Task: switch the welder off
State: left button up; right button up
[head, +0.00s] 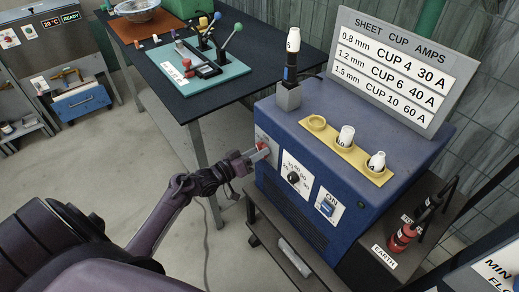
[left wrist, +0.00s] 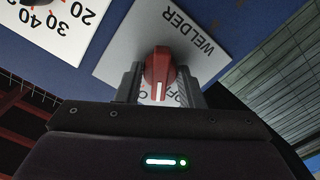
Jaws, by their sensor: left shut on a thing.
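The welder (head: 285,125) is a blue box on a dark cart at the right of the head view. Its red rotary knob (head: 262,147) is on a pale plate at the left of its front. My left gripper (head: 254,155) is at this knob, its fingers on either side of it. In the left wrist view the red knob (left wrist: 158,68) stands between the two fingers of my gripper (left wrist: 158,88), on a plate (left wrist: 215,50) marked WELDER. Its white mark faces down in that picture, beside partly hidden letters; I cannot tell which setting it marks. My right gripper is out of view.
Right of the knob are an amps dial (head: 293,178) and a blue switch (head: 327,207) marked ON. A yellow cup rack (head: 345,150), a torch (head: 291,65) and a sign (head: 405,65) stand on top. A dark table (head: 260,50) is behind; floor at the left is clear.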

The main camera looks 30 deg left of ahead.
pick_arm(q)
jog(key=n+p, duration=0.2)
jog(key=n, duration=0.1)
jog(key=shift+n, duration=0.3)
jog(key=o, duration=0.7)
jog(key=p+v, duration=0.2)
jog(key=v, duration=0.3)
